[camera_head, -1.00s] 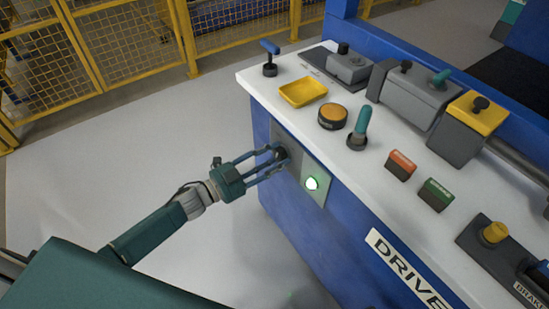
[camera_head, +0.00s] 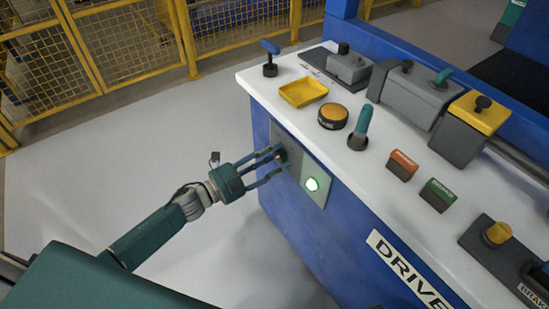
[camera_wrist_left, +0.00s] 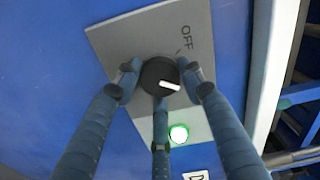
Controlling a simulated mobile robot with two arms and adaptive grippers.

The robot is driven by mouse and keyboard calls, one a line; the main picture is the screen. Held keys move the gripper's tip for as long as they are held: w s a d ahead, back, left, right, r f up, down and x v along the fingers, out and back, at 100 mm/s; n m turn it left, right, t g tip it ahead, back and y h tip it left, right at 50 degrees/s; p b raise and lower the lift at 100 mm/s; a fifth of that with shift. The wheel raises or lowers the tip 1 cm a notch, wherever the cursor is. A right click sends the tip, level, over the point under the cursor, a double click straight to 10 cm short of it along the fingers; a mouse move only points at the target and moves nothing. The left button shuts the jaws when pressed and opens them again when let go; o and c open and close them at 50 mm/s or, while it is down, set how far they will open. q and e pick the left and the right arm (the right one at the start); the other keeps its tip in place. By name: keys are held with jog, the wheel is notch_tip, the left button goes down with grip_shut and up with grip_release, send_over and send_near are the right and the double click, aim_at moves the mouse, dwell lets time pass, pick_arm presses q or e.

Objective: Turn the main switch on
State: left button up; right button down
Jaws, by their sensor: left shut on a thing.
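The main switch is a black round knob (camera_wrist_left: 160,77) with a white pointer mark, on a grey plate (camera_wrist_left: 120,38) on the blue cabinet side. The label OFF (camera_wrist_left: 187,37) is above right of the knob in the left wrist view; the white mark points to the right, away from it. A green lamp (camera_wrist_left: 179,134) on the plate is lit; it also shows in the head view (camera_head: 312,184). My left gripper (camera_head: 280,158) is shut on the knob, its fingers around it, partly hiding it in the head view. My right gripper is not in view.
A yellow fence (camera_head: 95,48) stands behind. The floor left of the cabinet is clear.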

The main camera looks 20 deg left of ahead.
pick_arm(q)
jog(key=shift+w+a+f, duration=0.1)
jog(key=shift+a, duration=0.1)
jog(key=o, duration=1.1)
jog(key=shift+o, duration=0.2)
jog(key=v, duration=1.2)
